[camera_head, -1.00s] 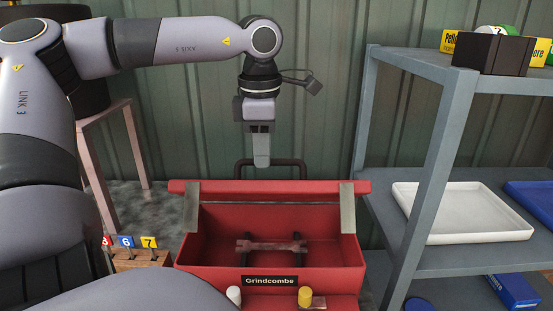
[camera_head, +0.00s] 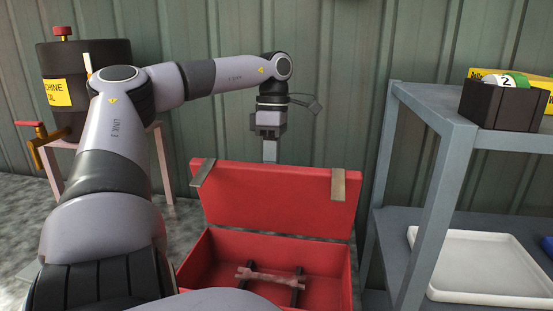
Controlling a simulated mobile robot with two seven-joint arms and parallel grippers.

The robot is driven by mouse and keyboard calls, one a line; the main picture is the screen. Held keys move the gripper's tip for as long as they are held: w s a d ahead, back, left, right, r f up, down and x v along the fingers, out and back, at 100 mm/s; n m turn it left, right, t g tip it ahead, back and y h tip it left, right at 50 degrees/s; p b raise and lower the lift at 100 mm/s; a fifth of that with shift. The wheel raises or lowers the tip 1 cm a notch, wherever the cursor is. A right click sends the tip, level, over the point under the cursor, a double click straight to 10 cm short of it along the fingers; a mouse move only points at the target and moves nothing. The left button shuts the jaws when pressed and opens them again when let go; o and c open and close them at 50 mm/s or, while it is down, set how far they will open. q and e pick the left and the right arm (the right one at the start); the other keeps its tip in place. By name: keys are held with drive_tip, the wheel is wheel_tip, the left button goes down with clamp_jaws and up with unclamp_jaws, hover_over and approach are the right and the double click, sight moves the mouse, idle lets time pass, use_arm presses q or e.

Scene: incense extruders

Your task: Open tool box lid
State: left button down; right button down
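The red tool box (camera_head: 354,285) stands below centre with its interior showing. Its lid (camera_head: 275,203) is raised at the back, its broad red face turned to me, with a metal strap (camera_head: 203,172) near the left end and another (camera_head: 338,185) near the right end. A long tool (camera_head: 272,277) lies inside across dark supports. My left gripper (camera_head: 270,151) points down behind the lid's top edge. Its tips are at or behind that edge, and I cannot tell whether it touches the lid or how its fingers stand. My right gripper is not in view.
A grey shelf (camera_head: 425,120) stands close on the right, with a white tray (camera_head: 485,262) and a black bin (camera_head: 502,104). A dark drum (camera_head: 95,68) sits on a stand at the left. A corrugated wall (camera_head: 345,90) closes off the back.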

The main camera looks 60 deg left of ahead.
use_arm(q)
drive_tip(key=shift+w+a+f+g+h, duration=0.55)
drive_tip(key=shift+w+a+f+h, duration=0.15)
drive_tip(key=shift+a, duration=0.2)
drive_tip(key=shift+w+a+f+g+h, duration=0.55)
drive_tip(key=shift+w+a+f+h, duration=0.1)
drive_tip(key=shift+a, duration=0.25)
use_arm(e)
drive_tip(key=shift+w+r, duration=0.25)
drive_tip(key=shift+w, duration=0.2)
use_arm(q)
drive_tip(key=shift+a, duration=0.1)
drive_tip(key=c, duration=1.1)
unclamp_jaws()
drive_tip(key=shift+w, duration=0.1)
drive_tip(key=shift+a+p, duration=0.1)
drive_tip(key=shift+p, duration=0.2)
drive_tip(key=shift+w+r, duration=0.1)
drive_tip(key=shift+r, duration=0.1)
drive_tip(key=shift+d+r, duration=0.1)
drive_tip(key=shift+d, duration=0.1)
